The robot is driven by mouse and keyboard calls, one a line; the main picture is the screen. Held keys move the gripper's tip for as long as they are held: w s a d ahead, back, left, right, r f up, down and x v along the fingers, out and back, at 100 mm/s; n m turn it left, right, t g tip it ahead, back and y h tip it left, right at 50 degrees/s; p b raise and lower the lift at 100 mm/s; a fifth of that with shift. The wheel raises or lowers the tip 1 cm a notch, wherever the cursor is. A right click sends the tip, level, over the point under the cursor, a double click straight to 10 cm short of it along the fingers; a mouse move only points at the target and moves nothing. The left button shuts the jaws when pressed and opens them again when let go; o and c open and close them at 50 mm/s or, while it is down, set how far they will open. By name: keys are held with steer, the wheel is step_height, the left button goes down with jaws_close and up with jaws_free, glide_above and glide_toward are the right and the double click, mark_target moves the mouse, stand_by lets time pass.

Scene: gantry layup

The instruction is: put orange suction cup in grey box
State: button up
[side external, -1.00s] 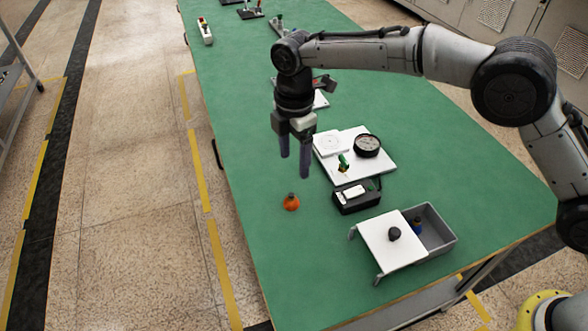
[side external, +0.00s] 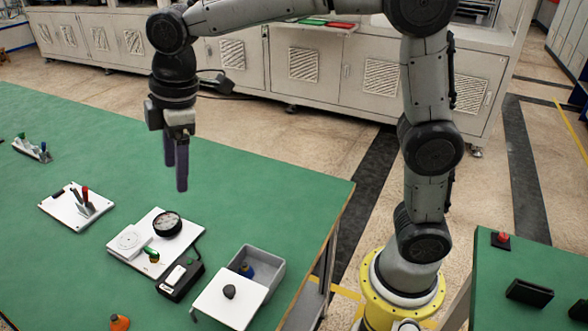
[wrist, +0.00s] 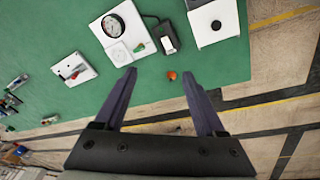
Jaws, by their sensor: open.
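The orange suction cup (side external: 119,323) stands on the green table at the bottom edge of the side view, partly cut off. It shows small in the wrist view (wrist: 172,75), between the finger lines and nearer the right finger. The grey box (side external: 272,272) is at the table's near right corner, with a blue item (side external: 246,270) inside. A white lid (side external: 222,306) with a black knob covers part of it and leaves the back part open. The lid also shows in the wrist view (wrist: 218,22). My gripper (side external: 175,178) is open and empty, pointing down well above the table.
A black device (side external: 180,280) lies between the cup and the box. Behind it is a white board (side external: 128,261) with a round gauge (side external: 166,224) and a green-handled part. Another white board with a red-handled clamp (side external: 85,198) lies farther left. Bare green table surrounds the cup.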

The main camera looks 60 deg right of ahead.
steer(key=s+d+r+m+t, duration=0.1)
steer(key=s+d+m+t, duration=0.1)
steer(key=s+d+m, duration=0.4)
steer(key=s+d, duration=0.3)
steer(key=s, duration=0.4)
steer(key=shift+d+r+m, duration=0.3)
steer(key=shift+d+r, duration=0.05)
steer(key=shift+r, duration=0.05)
steer(key=s+d+f+m, duration=0.1)
steer(key=s, duration=0.2)
steer(key=s+d+f+m+t, duration=0.1)
steer(key=s+f+m, duration=0.1)
steer(key=s, duration=0.2)
steer(key=s+d+f+m, duration=0.2)
steer(key=s, duration=0.1)
steer(key=shift+s+h, duration=0.3)
steer(key=shift+h, duration=0.1)
steer(key=shift+c, duration=0.3)
